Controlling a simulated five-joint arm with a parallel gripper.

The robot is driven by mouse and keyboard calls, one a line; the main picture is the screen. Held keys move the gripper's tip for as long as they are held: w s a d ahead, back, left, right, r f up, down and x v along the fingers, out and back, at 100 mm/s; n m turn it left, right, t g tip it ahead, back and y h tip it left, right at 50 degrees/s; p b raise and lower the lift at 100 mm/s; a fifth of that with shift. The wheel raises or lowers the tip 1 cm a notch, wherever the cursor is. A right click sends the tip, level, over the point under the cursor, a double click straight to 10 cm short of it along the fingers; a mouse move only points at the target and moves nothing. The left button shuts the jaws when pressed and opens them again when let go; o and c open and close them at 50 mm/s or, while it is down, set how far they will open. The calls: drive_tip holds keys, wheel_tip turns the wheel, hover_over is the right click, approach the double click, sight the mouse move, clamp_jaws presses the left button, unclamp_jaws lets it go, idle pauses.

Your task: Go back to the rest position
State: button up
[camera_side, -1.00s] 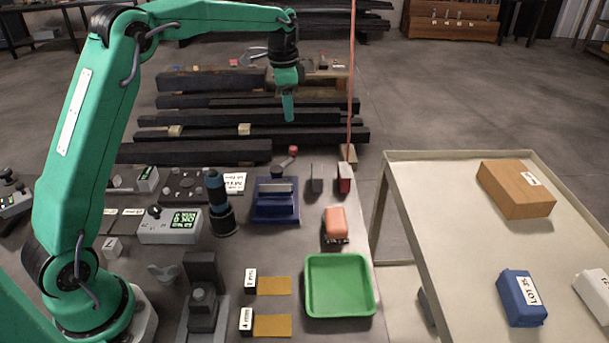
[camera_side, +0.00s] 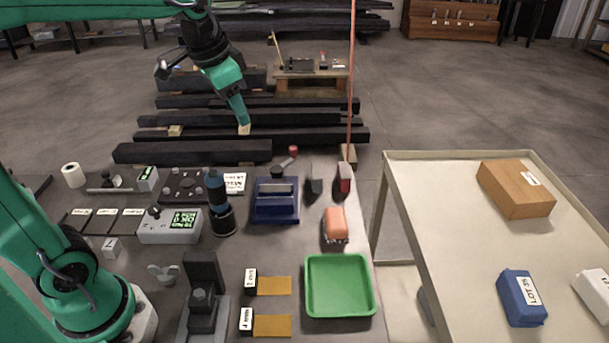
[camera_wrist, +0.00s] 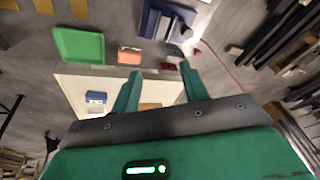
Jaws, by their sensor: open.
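My gripper (camera_side: 243,127) hangs in the air above the far edge of the workbench, in front of the stacked dark beams, in the side view. In the wrist view my gripper (camera_wrist: 160,82) shows two green fingers spread apart with nothing between them. My arm reaches in from the upper left of the side view, and its fingers point down and slightly right. The fingers touch nothing that I can see.
The workbench below holds a green tray (camera_side: 312,313), a blue fixture (camera_side: 276,213), an orange block (camera_side: 336,222), a dark cylinder device (camera_side: 217,190) and a display box (camera_side: 160,230). A cart (camera_side: 440,250) at right carries a cardboard box (camera_side: 515,188) and a blue box (camera_side: 521,298). A red cord (camera_side: 350,80) hangs behind the bench.

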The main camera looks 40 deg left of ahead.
drive_tip(key=s+d+f+n+t, duration=0.1)
drive_tip(key=s+f, duration=0.1)
drive_tip(key=s, duration=0.5)
drive_tip(key=s+d+f+n+t, duration=0.1)
drive_tip(key=s+f+n, duration=0.1)
drive_tip(key=s, duration=0.5)
drive_tip(key=shift+f, duration=0.55)
